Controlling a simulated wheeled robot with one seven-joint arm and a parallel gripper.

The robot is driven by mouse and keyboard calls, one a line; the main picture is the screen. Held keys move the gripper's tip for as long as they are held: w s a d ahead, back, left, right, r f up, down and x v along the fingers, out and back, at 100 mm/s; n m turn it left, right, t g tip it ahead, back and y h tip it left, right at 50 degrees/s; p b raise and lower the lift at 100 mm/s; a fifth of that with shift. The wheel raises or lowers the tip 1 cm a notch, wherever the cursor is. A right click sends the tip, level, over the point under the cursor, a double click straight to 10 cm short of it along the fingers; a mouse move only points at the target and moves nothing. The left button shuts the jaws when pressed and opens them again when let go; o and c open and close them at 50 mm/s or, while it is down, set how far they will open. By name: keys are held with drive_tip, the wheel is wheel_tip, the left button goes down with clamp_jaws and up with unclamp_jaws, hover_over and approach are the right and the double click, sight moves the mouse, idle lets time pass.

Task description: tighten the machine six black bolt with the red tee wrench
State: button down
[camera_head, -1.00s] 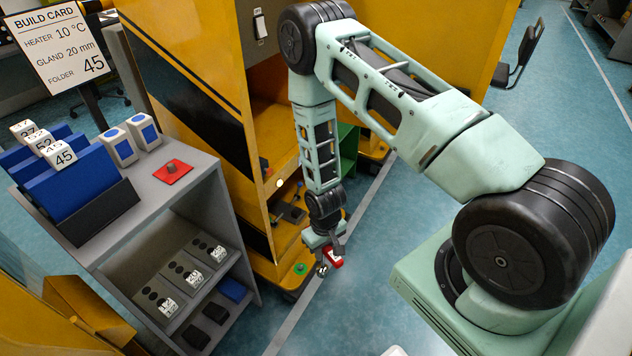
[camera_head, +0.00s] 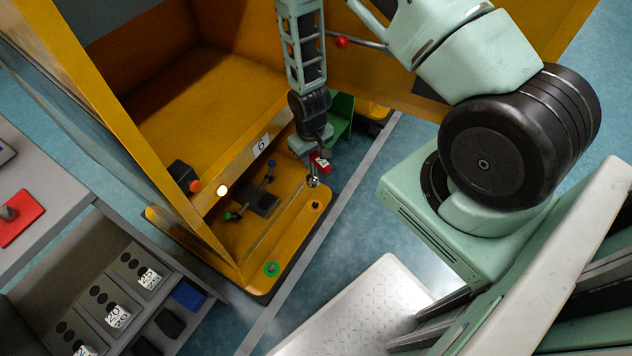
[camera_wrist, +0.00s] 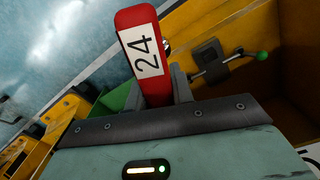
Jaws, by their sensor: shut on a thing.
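My gripper (camera_head: 319,154) is shut on the red tee wrench (camera_head: 322,164), held above the right part of machine six's yellow base (camera_head: 290,232). In the wrist view the wrench (camera_wrist: 146,52) shows as a red bar with a white "24" label between my gripper's fingers (camera_wrist: 160,92). Its silver socket end (camera_head: 313,182) hangs below the grip, apart from the black bolt (camera_head: 316,205), which sits on the base just below. A "6" plate (camera_head: 261,145) marks the machine. The bolt is not clearly seen in the wrist view.
A green-ringed bolt (camera_head: 271,268) sits at the base's near corner. A lever with a green knob (camera_head: 231,216) and a black block (camera_head: 263,203) stand in the recess. A red-knobbed rod (camera_head: 342,42) is near my arm. A grey shelf (camera_head: 100,222) stands left.

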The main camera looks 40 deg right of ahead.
drive_tip(key=w+d+f+b, duration=0.2)
drive_tip(key=f+b, duration=0.7)
drive_tip(key=b, duration=0.7)
drive_tip(key=w+d+f+m+b, duration=0.1)
drive_tip(key=w+d+f+b, duration=0.2)
drive_tip(key=f+b, duration=0.7)
drive_tip(key=b, duration=0.7)
drive_tip(key=shift+f, duration=0.15)
wheel_tip(320, 180, down, 5)
drive_tip(key=b, duration=0.5)
drive_tip(key=shift+s, duration=0.1)
drive_tip(key=shift+f, duration=0.55)
drive_tip(key=shift+f+p, duration=0.35)
drive_tip(key=shift+f, duration=0.55)
drive_tip(key=c, duration=1.9)
unclamp_jaws()
clamp_jaws()
